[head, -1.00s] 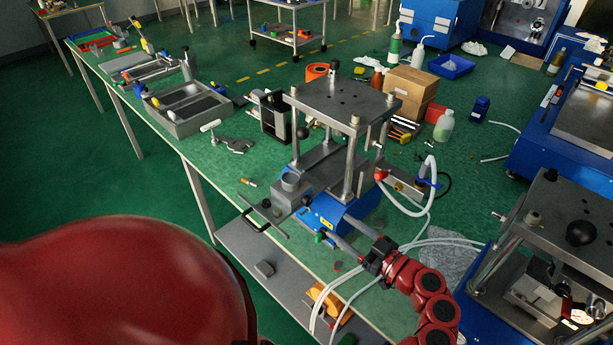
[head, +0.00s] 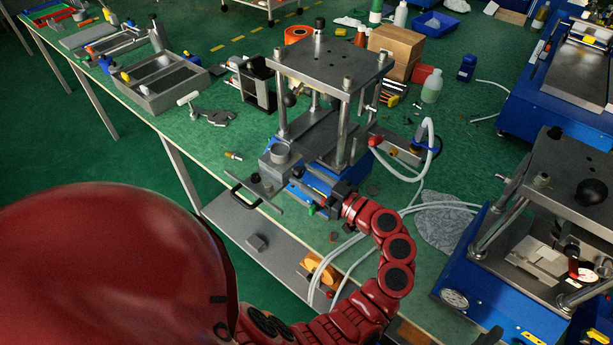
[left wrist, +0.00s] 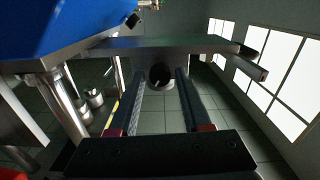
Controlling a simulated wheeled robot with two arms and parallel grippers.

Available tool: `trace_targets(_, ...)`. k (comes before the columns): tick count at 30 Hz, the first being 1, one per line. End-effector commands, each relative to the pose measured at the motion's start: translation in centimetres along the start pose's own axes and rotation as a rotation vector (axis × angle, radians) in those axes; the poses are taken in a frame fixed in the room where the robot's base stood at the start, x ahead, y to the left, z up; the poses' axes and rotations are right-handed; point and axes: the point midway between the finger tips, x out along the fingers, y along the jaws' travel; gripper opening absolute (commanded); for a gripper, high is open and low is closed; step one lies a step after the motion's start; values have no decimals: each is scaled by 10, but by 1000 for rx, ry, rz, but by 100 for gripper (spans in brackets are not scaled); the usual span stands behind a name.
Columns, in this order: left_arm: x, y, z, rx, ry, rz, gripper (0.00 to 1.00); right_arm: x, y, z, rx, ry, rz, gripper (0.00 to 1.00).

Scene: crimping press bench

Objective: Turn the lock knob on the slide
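The press (head: 330,62) stands on the green bench, with a grey slide block (head: 275,168) at its front. My left gripper (head: 308,194) is at the front of the press, just below the slide block. In the left wrist view its two dark fingers (left wrist: 160,88) are spread apart. A round dark knob end (left wrist: 160,74), which looks like the lock knob, sits between the fingertips under a grey plate (left wrist: 165,46). A narrow gap seems to show on each side; contact is not clear. In the head view the knob is hidden by the gripper. My right gripper is not in view.
White hoses (head: 340,262) hang over the bench's front edge beside my arm. A second press (head: 560,215) stands at right. A toggle clamp (head: 208,112) and a grey tray (head: 165,90) lie farther left.

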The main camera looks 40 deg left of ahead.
Motion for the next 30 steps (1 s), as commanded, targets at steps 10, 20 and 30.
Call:
trace_targets(10, 0, 0, 0, 0, 0, 0, 0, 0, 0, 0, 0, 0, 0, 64)
trace_targets(20, 0, 0, 0, -48, -2, -1, 0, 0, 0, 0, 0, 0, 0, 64)
trace_targets(30, 0, 0, 3, -265, -1, -2, 0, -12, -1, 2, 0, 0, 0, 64)
